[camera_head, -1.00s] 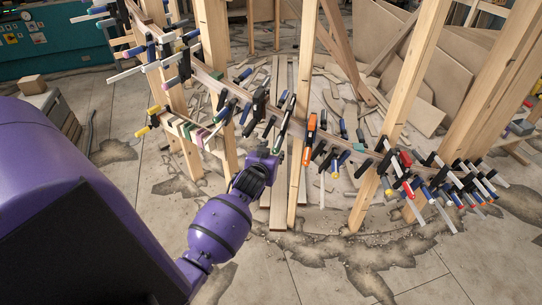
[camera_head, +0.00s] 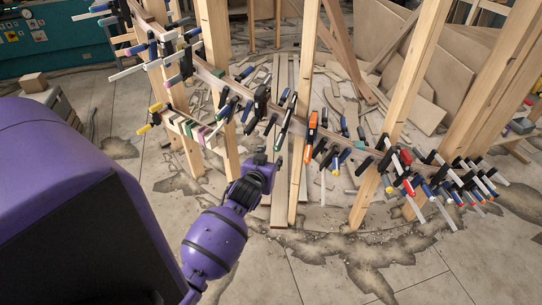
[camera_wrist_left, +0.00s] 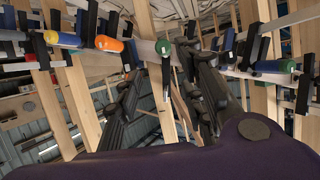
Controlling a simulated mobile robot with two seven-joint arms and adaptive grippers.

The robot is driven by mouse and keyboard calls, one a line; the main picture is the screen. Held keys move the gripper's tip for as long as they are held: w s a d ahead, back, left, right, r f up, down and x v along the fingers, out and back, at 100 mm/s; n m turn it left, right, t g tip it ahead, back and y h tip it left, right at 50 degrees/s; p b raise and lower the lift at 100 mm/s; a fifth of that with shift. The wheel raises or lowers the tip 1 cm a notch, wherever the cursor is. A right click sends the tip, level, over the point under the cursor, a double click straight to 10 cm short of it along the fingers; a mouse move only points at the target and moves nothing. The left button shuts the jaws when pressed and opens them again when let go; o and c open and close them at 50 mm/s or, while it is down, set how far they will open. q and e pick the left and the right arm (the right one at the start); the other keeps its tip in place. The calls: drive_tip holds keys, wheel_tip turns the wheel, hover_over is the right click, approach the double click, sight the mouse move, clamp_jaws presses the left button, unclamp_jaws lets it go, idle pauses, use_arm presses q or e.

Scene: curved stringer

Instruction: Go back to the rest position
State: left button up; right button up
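My left gripper (camera_head: 264,166) hangs in front of the curved stringer (camera_head: 232,88), near its middle, a little below the row of clamps. In the left wrist view my left gripper (camera_wrist_left: 158,82) has its two black fingers spread apart, with nothing held between them. A clamp with a green end (camera_wrist_left: 164,50) shows beyond the gap between the fingers. In the head view a dark clamp with green (camera_head: 285,122) stands just above and right of the gripper. My right gripper is not in view.
An orange clamp (camera_head: 311,128) and several other clamps line the stringer. Wooden posts (camera_head: 299,110) rise behind and beside the gripper. Clamps crowd the right end, including a red one (camera_head: 405,158). The stone floor (camera_head: 350,270) in front is free. A wooden block (camera_head: 33,82) lies at the left.

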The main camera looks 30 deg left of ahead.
use_arm(q)
drive_tip(key=shift+s, duration=0.15)
idle(0.4)
drive_tip(key=s+d+f+m+h, duration=0.35)
drive_tip(key=s+d+f, duration=0.55)
drive_tip(key=s+d, duration=0.3)
drive_tip(key=s+d+f+g, duration=0.2)
drive_tip(key=s+d+f, duration=0.1)
drive_tip(key=s, duration=0.6)
drive_tip(key=s+d+f+g+h, duration=0.1)
drive_tip(key=s+d+f, duration=0.3)
drive_tip(key=s, duration=0.6)
drive_tip(key=shift+s+f+g, duration=0.25)
drive_tip(key=shift+f+g, duration=0.25)
drive_tip(key=shift+f, duration=0.35)
